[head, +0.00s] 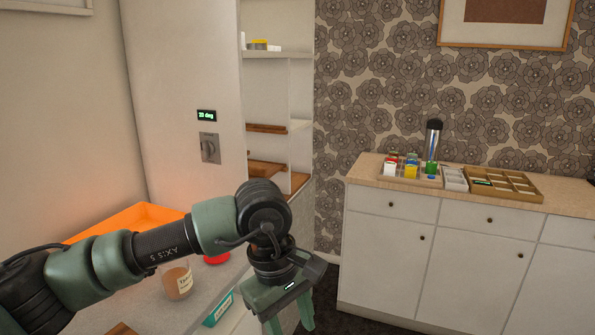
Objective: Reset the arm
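My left arm reaches in from the left. Its green and black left gripper (289,322) points down in the lower middle of the picture, past the front edge of the near counter. Its two fingers are spread apart, with nothing visible between them. The fingertips are close to the bottom edge of the picture. My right gripper does not show.
The near counter holds an orange tray (126,219), a labelled jar (178,281), a red round item (217,258) and a teal box (218,309). Across a floor gap, a white cabinet (390,240) carries small containers, a wooden divided tray (540,197) and a dark-topped cylinder (432,142).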

